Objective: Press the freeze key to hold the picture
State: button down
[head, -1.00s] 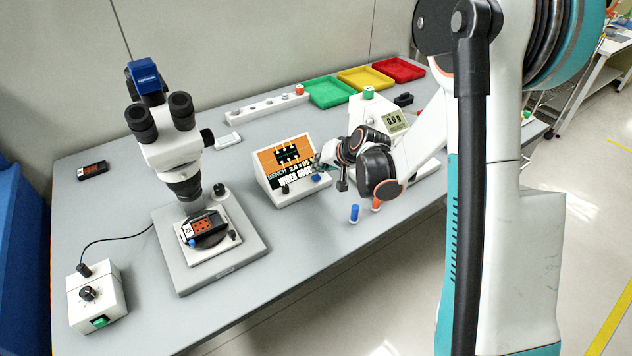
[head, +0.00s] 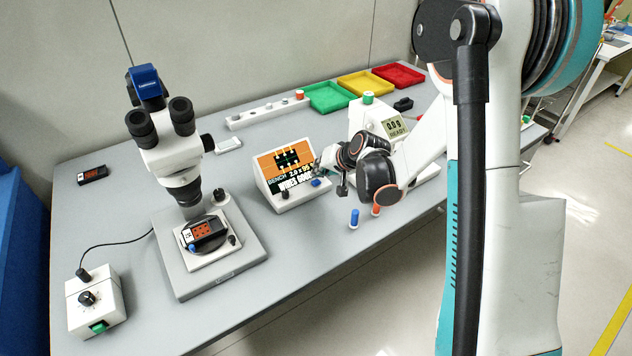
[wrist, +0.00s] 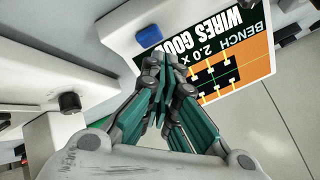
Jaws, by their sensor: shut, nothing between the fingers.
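The bench display (head: 262,190) is a white sloped console with an orange and black picture and the words "WIRES GOOD". A blue key (head: 316,183) sits on its front ledge, with a dark knob (head: 285,191) to its left. The blue key also shows in the wrist view (wrist: 148,35), beside the upside-down screen (wrist: 245,62). My gripper (head: 319,169) is at the console's right side, just above the blue key. In the wrist view its fingertips (wrist: 164,58) are together and empty, apart from the key in the picture. No label on the key is readable.
A microscope (head: 170,150) with a chip holder (head: 204,233) stands to the left. Blue (head: 354,218) and orange (head: 376,209) pegs stand near the front edge. Coloured trays (head: 331,96) lie at the back.

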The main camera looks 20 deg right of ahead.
aim_at(319, 180)
jog(key=shift+f, duration=0.1)
dwell(0.3)
jog(key=shift+f+b, duration=0.35)
jog(key=shift+b, duration=0.1)
jog(key=shift+f+b, duration=0.4)
dwell(0.6)
jog(key=shift+r, duration=0.1)
jog(key=shift+r+p, duration=0.5)
jog(key=shift+r, duration=0.3)
jog(key=shift+r, duration=0.1)
jog(key=shift+r+p, duration=1.6)
jog(key=shift+r, duration=0.8)
